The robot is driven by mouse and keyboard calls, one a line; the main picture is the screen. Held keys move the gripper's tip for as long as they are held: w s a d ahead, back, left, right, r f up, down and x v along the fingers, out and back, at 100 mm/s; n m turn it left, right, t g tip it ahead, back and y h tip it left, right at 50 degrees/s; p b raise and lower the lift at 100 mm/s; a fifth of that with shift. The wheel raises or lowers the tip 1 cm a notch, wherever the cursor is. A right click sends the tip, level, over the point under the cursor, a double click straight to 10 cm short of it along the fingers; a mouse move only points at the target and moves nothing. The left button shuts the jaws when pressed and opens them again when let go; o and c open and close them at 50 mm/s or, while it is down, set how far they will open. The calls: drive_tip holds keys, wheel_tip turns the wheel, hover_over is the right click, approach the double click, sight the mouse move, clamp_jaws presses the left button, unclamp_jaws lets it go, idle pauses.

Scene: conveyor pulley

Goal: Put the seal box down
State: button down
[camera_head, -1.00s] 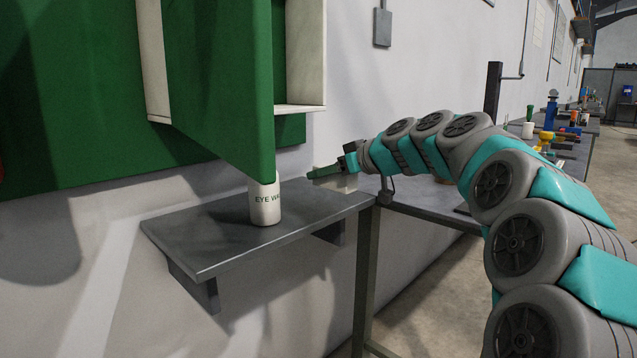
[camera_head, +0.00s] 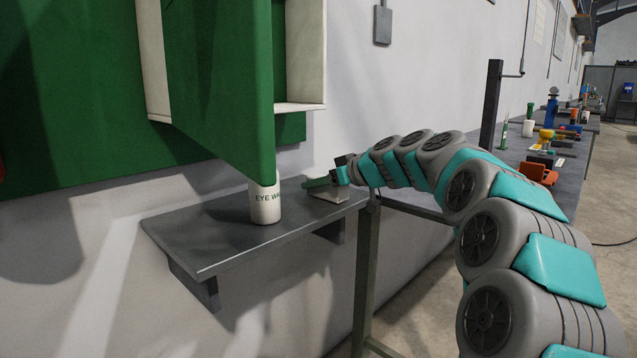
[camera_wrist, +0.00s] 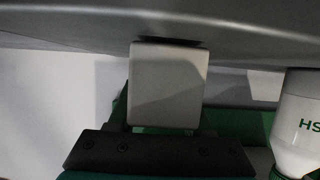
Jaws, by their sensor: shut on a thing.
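The seal box (camera_head: 328,195) is a small pale grey box at the right end of the dark grey wall shelf (camera_head: 215,245). My gripper (camera_head: 319,184) is shut on it, with green fingers at its upper part. In the wrist view the box (camera_wrist: 168,85) fills the middle, between the fingers (camera_wrist: 165,118). Its far edge meets a dark shadow line at the grey shelf surface (camera_wrist: 80,25). The box is at or very close to the shelf top; I cannot tell if it rests fully.
A white eye wash bottle (camera_head: 265,200) stands on the shelf, left of the box. A white bottle with green letters (camera_wrist: 298,125) shows at the wrist view's right. An open green cabinet door (camera_head: 220,80) hangs above. A workbench (camera_head: 515,150) with several tools lies right.

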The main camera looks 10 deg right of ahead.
drive_tip(key=shift+f+b, duration=0.25)
drive_tip(key=shift+b, duration=0.05)
drive_tip(key=shift+c, duration=1.6)
unclamp_jaws()
drive_tip(key=shift+r, duration=0.1)
drive_tip(key=shift+r+p, duration=0.15)
drive_tip(key=shift+p, duration=0.2)
drive_tip(key=shift+s+d+r, duration=0.1)
drive_tip(key=shift+s+d, duration=0.05)
drive_tip(key=v, duration=1.1)
drive_tip(key=shift+s+b, duration=0.25)
drive_tip(key=shift+b, duration=0.2)
drive_tip(key=shift+d+r, duration=0.1)
drive_tip(key=shift+r, duration=0.05)
